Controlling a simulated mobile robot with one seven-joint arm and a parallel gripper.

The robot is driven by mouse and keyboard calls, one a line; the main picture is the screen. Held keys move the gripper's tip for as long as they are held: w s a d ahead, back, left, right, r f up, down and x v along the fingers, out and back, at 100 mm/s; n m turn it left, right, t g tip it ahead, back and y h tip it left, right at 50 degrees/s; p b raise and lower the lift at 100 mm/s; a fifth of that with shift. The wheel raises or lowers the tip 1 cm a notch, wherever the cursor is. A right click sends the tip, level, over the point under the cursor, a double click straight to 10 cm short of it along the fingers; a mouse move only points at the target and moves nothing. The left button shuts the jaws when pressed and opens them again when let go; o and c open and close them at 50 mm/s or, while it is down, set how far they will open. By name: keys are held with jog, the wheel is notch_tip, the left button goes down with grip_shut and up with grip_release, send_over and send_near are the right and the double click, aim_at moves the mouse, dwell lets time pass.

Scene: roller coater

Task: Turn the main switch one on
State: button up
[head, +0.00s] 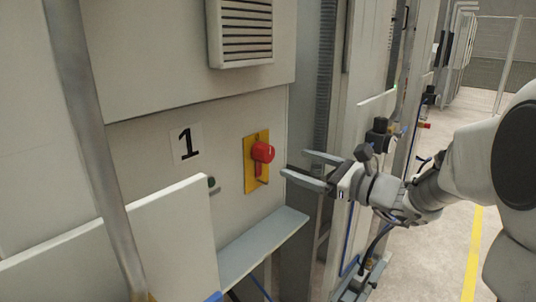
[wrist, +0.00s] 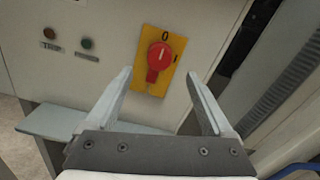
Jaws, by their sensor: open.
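The main switch is a red rotary knob (head: 263,152) on a yellow plate (head: 249,178), fixed to the cabinet panel to the right of a "1" label (head: 187,144). The knob (wrist: 160,57) also shows in the wrist view. There, its plate has a "0" at the top and another mark at the right. The knob's white line stands nearly upright, towards the "0", and its grip hangs downward. My gripper (head: 294,162) is open and empty, just right of the knob and apart from it. In the wrist view, the knob lies between and beyond the fingertips (wrist: 158,73).
A grey ledge (head: 262,246) juts out below the switch. A white panel (head: 128,246) and a metal post (head: 92,130) stand at left. Two small buttons (wrist: 87,43) sit left of the switch. A vent (head: 241,32) is above. Open floor lies at right.

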aim_at(270, 153)
jog(key=x, duration=1)
jog(key=shift+c, duration=0.2)
grip_shut()
